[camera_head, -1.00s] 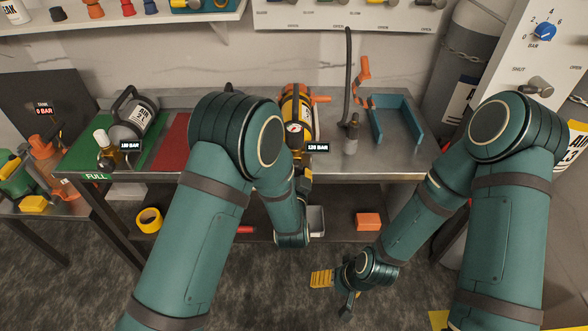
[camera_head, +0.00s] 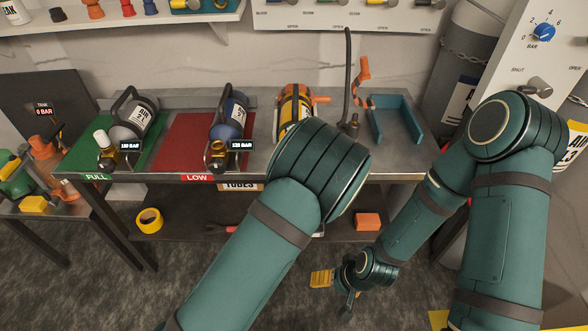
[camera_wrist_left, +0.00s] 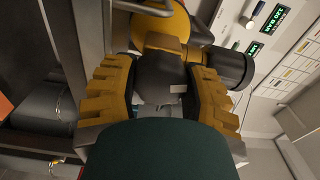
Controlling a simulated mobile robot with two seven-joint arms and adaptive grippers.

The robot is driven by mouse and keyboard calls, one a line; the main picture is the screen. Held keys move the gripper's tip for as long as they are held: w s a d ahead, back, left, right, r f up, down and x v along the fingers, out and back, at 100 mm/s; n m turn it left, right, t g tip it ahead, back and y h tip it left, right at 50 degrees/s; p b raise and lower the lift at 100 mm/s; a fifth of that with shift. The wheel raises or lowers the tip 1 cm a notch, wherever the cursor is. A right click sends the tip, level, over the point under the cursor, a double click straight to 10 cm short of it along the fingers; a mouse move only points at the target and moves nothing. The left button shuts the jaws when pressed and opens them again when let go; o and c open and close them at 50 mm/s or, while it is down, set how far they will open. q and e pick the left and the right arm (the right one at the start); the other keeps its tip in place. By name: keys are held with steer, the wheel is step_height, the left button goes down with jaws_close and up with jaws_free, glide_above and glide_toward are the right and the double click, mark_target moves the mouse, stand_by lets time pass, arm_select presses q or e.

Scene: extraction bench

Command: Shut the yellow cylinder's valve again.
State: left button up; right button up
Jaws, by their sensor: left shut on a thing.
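The yellow cylinder (camera_head: 295,108) lies on the steel bench, right of the red mat; my left arm covers its valve end in the head view. In the left wrist view, the yellow body (camera_wrist_left: 160,22) shows at the top. My left gripper (camera_wrist_left: 160,95) has its ridged yellow fingers on both sides of the dark valve knob (camera_wrist_left: 160,75) and is shut on it. How far the valve is turned cannot be told. In the head view the left gripper is hidden behind my arm. My right gripper (camera_head: 336,290) hangs low before the bench, fingers apart and empty.
A grey cylinder (camera_head: 136,118) lies on the green FULL mat (camera_head: 80,155), a blue one (camera_head: 231,112) on the red LOW mat (camera_head: 185,135). A hose (camera_head: 348,75) and blue bracket (camera_head: 398,118) stand right of the yellow cylinder. A shelf (camera_head: 190,225) lies below.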

arm_select(q)
steer(key=shift+m, duration=1.6)
steer(key=o, duration=1.2)
steer(key=s, duration=1.2)
steer(key=shift+a, duration=0.15)
